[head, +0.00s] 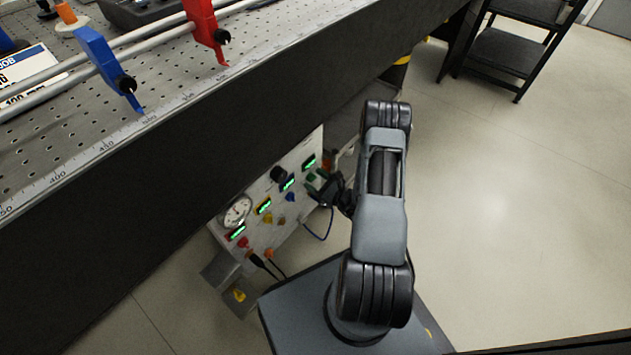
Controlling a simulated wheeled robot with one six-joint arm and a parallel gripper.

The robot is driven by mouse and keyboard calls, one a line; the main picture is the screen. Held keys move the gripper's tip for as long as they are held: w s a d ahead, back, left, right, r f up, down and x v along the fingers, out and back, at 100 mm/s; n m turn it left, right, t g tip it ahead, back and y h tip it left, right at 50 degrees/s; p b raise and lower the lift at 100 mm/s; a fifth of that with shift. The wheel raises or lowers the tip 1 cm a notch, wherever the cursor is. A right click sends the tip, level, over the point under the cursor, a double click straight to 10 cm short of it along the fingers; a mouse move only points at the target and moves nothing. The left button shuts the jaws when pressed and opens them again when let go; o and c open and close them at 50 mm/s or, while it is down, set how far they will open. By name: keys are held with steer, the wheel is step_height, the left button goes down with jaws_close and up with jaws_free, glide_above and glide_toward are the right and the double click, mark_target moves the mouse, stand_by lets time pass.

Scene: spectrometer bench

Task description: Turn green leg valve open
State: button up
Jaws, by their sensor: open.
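The valve panel (282,232) is a light plate below the bench edge, with small lit displays framed in red, yellow, blue and green. The green-framed display (309,162) is at its upper right end. My gripper (318,186) is open at the panel's right end, just below that display. A small dark green part (312,178), seemingly the green valve, shows at the fingers. The fingers partly cover it, so its handle angle and whether they touch it cannot be told.
A blue valve (290,197), yellow valve (267,218) and red valve (242,243) run leftward along the panel. A round gauge (236,212) and loose cables (319,236) are close by. The dark bench side (200,190) overhangs. Floor on the right is clear.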

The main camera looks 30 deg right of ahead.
steer(key=c, duration=0.9)
steer(key=shift+c, duration=0.2)
